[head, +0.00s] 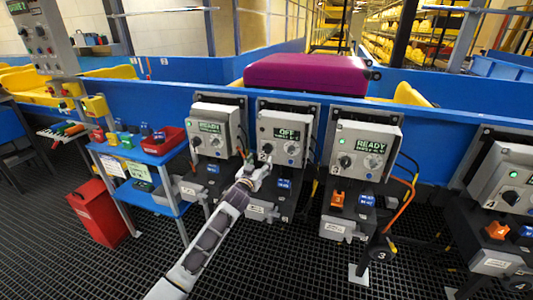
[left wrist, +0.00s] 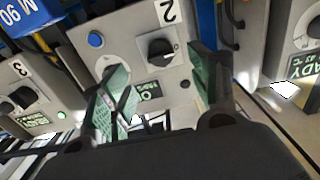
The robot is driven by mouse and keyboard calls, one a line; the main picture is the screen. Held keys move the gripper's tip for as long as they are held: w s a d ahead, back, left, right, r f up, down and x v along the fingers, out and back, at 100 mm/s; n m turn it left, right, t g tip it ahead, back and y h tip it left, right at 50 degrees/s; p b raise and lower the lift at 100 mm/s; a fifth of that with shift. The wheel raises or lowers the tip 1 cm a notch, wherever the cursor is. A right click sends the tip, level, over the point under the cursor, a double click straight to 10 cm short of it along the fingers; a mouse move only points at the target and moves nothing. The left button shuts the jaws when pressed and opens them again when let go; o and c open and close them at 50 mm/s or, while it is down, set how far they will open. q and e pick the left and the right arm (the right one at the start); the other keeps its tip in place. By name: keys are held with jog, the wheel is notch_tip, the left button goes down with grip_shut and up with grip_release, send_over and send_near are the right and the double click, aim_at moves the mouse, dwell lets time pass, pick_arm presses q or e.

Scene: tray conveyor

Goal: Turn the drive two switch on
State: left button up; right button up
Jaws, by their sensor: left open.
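The drive two box (head: 287,120) is a grey case on the blue conveyor side, with a screen (head: 286,134) reading OFF. In the left wrist view the case (left wrist: 125,30) appears upside down with a large 2. Its black rotary switch (left wrist: 160,50) sits beside the lit screen (left wrist: 149,91) and has a pale pointer mark. A blue button (left wrist: 95,39) is on the same face. My left gripper (head: 255,166) is open just in front of the box's lower left. In its wrist view the two fingers (left wrist: 160,68) frame the switch, with no clear contact. My right gripper is not in view.
Similar boxes stand beside it: one reading READY on the left (head: 210,127), another reading READY on the right (head: 373,143), and drive four (head: 505,187) at far right. Orange cables (head: 408,193) hang beside drive three. A blue cart (head: 152,153) stands left.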

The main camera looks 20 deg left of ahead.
aim_at(266, 152)
pick_arm(q)
jog(key=shift+w+d+b, duration=0.1)
jog(key=shift+w+b, duration=0.3)
jog(key=shift+w, duration=1.8)
jog(key=shift+w+b, duration=0.4)
jog(key=shift+w, duration=1.35)
jog(key=shift+w+d, duration=0.1)
jog(key=shift+w, duration=0.5)
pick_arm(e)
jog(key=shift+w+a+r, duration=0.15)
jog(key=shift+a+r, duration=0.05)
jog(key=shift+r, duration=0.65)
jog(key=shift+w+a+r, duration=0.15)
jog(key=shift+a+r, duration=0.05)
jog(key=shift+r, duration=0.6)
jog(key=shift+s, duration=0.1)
pick_arm(q)
jog(key=shift+c, duration=0.2)
jog(key=c, duration=1)
